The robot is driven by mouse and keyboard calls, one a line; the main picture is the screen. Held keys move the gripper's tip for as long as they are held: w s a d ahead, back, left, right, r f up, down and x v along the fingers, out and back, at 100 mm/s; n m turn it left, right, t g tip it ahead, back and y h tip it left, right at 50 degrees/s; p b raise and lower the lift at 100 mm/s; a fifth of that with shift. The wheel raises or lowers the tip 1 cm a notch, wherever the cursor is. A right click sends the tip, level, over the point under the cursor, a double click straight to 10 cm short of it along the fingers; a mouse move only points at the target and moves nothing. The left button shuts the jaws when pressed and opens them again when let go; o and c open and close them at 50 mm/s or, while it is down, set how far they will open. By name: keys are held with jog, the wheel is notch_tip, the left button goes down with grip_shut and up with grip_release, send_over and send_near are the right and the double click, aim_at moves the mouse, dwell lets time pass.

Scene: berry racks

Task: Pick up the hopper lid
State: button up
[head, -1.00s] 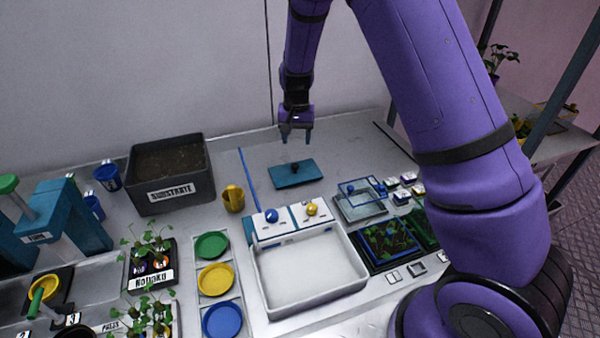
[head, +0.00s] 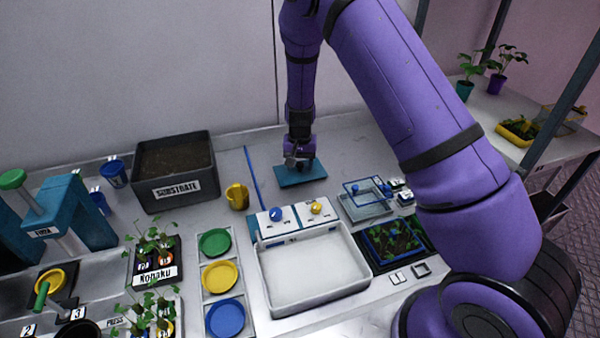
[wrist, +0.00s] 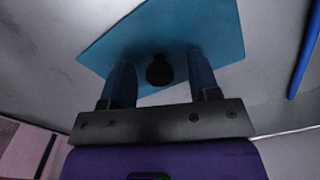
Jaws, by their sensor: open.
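The hopper lid looks to be the flat teal plate (head: 313,176) with a dark round knob, lying on the bench near the back wall. In the wrist view the lid (wrist: 180,35) fills the upper middle, and its dark knob (wrist: 159,70) shows between my two fingers. My gripper (head: 300,163) is directly over the lid and hides the knob in the head view. In the wrist view my gripper (wrist: 162,75) is open, one finger on each side of the knob, with gaps visible. I cannot tell whether the fingertips touch the lid.
A grey substrate bin (head: 176,188) and a yellow cup (head: 237,196) stand to the left. A blue strip (head: 252,180) lies left of the lid. A white tray (head: 312,270) and a clear box (head: 365,205) are in front. Bare bench surrounds the lid.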

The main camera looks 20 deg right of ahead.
jog(key=shift+f, duration=0.25)
jog(key=c, duration=1)
jog(key=shift+r, duration=0.15)
jog(key=shift+c, duration=0.2)
